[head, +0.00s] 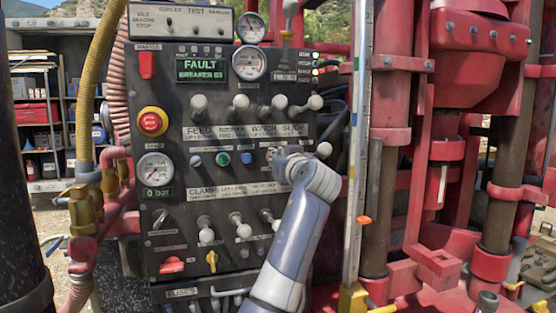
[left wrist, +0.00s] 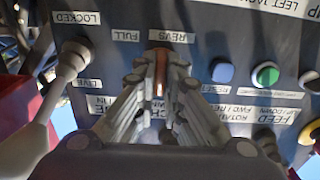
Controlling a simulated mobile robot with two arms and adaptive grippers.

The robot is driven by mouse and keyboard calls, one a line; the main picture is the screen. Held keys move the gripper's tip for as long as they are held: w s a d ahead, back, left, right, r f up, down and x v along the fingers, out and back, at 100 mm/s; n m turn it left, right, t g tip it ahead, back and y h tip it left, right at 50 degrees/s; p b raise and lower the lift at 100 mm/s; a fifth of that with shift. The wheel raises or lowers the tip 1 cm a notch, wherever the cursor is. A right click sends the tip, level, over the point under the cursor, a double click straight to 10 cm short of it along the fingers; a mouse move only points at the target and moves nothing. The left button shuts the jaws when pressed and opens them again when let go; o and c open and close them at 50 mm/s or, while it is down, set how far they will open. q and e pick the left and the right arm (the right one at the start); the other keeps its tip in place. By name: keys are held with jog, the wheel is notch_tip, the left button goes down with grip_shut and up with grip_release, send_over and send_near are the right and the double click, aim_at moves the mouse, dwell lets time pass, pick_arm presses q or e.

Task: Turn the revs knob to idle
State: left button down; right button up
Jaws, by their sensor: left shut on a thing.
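The control panel (head: 180,130) is dark and covered with levers, gauges and labels. My left gripper (head: 277,155) is at the panel's right side, on the revs knob, just right of the blue button (head: 246,158). In the left wrist view, the picture is upside down and my left gripper (left wrist: 160,82) is shut around the revs knob (left wrist: 159,62), with a reddish-brown strip showing between the fingers. The REVS label (left wrist: 172,37) is at the knob, and FULL reads beside it. The fingers hide most of the knob and its lower label. My right gripper is not in view.
A white-ball lever (head: 323,150) stands close right of my gripper; it also shows in the left wrist view (left wrist: 74,54). A row of levers is above and another below. A red emergency stop (head: 152,122) is at left. A vertical rail (head: 359,130) borders the panel's right.

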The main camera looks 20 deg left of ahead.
pick_arm(q)
jog(key=c, duration=1.7)
grip_release()
jog(key=shift+d, duration=0.1)
jog(key=v, duration=1.2)
